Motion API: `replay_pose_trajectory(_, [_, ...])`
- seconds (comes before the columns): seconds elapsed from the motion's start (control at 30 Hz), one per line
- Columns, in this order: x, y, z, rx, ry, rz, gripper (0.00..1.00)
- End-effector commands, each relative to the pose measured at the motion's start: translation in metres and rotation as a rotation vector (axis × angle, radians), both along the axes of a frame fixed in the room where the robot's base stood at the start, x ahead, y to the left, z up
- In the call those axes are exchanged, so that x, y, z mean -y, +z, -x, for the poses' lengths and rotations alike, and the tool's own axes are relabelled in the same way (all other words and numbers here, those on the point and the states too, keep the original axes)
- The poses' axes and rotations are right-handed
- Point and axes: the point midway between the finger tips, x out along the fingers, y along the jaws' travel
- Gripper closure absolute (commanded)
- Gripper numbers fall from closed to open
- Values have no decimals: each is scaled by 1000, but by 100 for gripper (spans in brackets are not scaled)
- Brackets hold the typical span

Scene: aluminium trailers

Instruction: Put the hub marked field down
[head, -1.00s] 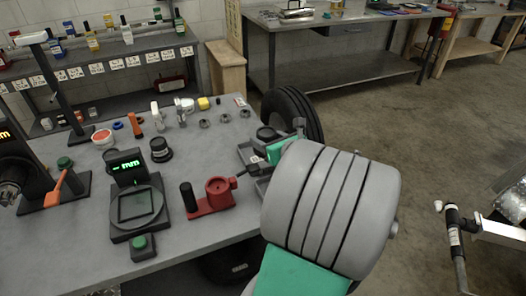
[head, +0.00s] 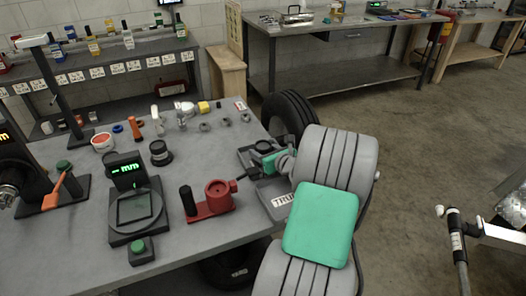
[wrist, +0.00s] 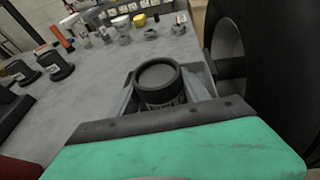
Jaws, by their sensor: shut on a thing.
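A dark round hub with a grey top (wrist: 158,76) is between the fingers of my gripper (wrist: 160,98) in the wrist view. Lettering on its side is too small and partly hidden to read. In the head view, the hub (head: 264,146) shows as a dark cap at the right end of the grey bench, with my gripper (head: 268,158) shut around it. It is upright, over or in a grey tray (head: 268,190). I cannot tell whether its underside touches the tray. The tray's front label starts "TRU"; the rest is hidden by my arm.
A red fixture (head: 213,199) and a measuring stand with a green display (head: 133,212) stand left of the tray. A black pot (head: 159,152) and several small rings lie farther back. A tyre (head: 290,114) stands just beyond the bench's right end.

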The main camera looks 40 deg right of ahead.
Motion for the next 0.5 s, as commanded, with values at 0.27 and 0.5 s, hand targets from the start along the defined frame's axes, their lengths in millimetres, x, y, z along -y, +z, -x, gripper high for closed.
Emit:
replay_pose_trajectory(0.27, [0, -3, 0, -1, 0, -1, 32])
replay_pose_trajectory(0.5, [0, -3, 0, -1, 0, -1, 25])
